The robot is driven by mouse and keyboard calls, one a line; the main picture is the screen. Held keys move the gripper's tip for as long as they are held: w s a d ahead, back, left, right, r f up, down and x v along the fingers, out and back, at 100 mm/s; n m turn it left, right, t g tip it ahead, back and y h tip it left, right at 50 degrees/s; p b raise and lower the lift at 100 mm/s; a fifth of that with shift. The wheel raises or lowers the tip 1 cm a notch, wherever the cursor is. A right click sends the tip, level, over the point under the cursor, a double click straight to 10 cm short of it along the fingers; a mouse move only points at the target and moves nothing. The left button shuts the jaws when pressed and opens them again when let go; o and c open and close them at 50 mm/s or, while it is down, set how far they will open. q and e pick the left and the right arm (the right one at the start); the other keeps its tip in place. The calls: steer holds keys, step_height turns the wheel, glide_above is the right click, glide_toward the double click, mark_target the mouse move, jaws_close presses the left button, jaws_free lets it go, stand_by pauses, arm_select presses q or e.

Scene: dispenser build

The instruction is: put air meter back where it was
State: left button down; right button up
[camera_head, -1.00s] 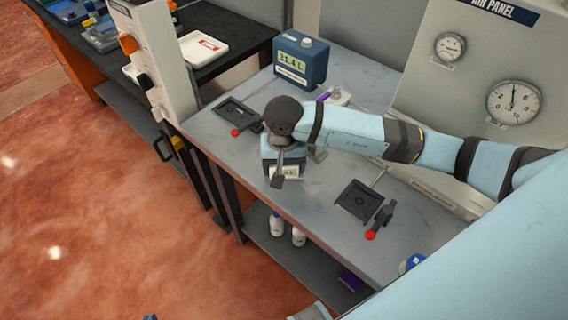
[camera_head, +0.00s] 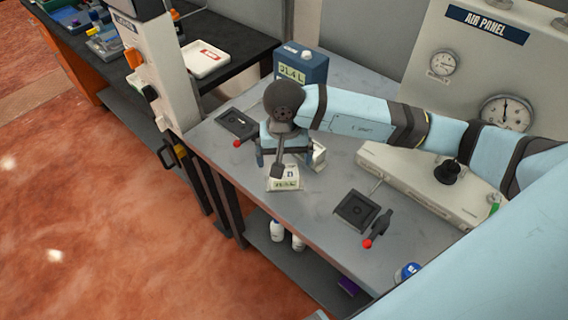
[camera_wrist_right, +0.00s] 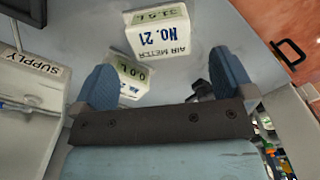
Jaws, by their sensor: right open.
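A small white air meter (camera_head: 284,178), with a numeric display, sits on the grey bench near its front edge. In the right wrist view this air meter (camera_wrist_right: 158,32) shows the label "NO. 21" and a reading near 31.5 L. My right gripper (camera_head: 285,157) is open and empty just behind it. Its two blue fingers (camera_wrist_right: 164,68) are spread wide, with the meter beyond their tips and apart from them. A second white meter (camera_wrist_right: 130,75), reading 0.0 L, is partly hidden by a finger. My left gripper is out of view.
A blue box with a display (camera_head: 301,66) stands at the back of the bench. Black trays lie at left (camera_head: 237,122) and right (camera_head: 355,209), each near a red-tipped lever. A white column (camera_head: 158,75) borders the bench's left side. The air panel (camera_head: 486,25) stands behind.

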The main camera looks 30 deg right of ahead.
step_height(320, 180, up, 4)
steer(key=shift+r+p, duration=0.25)
steer(key=shift+p, duration=0.25)
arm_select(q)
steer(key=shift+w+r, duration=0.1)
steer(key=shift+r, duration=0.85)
